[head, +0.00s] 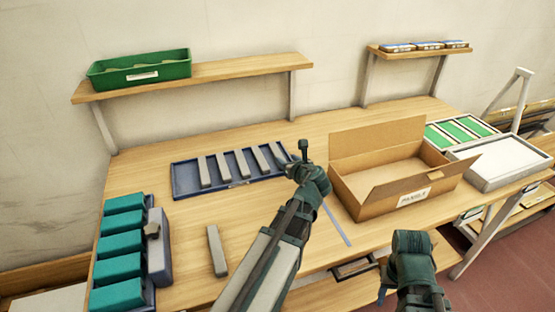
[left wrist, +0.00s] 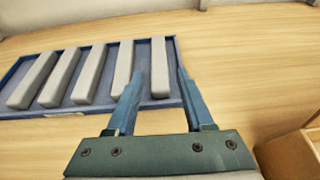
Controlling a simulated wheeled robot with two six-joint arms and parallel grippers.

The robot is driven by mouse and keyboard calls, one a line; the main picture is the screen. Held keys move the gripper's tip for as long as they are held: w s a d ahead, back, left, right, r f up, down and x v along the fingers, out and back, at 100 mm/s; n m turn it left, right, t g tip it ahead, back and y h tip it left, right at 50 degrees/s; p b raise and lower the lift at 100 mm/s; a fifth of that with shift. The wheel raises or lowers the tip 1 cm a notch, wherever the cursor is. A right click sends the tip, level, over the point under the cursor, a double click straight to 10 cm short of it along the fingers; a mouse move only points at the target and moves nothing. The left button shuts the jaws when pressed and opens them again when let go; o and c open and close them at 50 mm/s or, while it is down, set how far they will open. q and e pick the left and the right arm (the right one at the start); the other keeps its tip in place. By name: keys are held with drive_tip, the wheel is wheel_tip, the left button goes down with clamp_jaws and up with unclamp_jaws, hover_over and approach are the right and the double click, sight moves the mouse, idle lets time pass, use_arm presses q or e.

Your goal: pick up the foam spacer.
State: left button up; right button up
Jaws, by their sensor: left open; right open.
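Several grey bars, which look like the foam spacers, lie side by side in a shallow blue tray (head: 187,193). The rightmost bar (head: 278,154) is beside my left gripper (head: 304,150). In the left wrist view, that bar (left wrist: 160,72) shows between the two blue fingers of my left gripper (left wrist: 161,72), which is open with nothing held. I cannot tell how high the fingertips are above it. Another grey bar (head: 216,251) lies alone on the table in front of the tray. My right gripper (head: 398,285) is low at the front right, its fingers mostly hidden.
An open cardboard box (head: 385,200) stands right of my left arm. Teal blocks (head: 120,260) fill a rack at the left, with a grey-blue block (head: 158,250) beside it. A green bin (head: 140,70) sits on the shelf above. A white tray (head: 495,170) is at the right.

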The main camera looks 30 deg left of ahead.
sight(278, 153)
use_arm(q)
drive_tip(key=b+x, duration=0.1)
drive_tip(key=x, duration=0.4)
drive_tip(key=shift+w, duration=0.1)
drive_tip(key=shift+f, duration=0.1)
drive_tip(key=b+x, duration=0.2)
drive_tip(key=x, duration=0.3)
drive_tip(key=shift+a+f+b, duration=0.15)
drive_tip(key=shift+b, duration=0.15)
clamp_jaws()
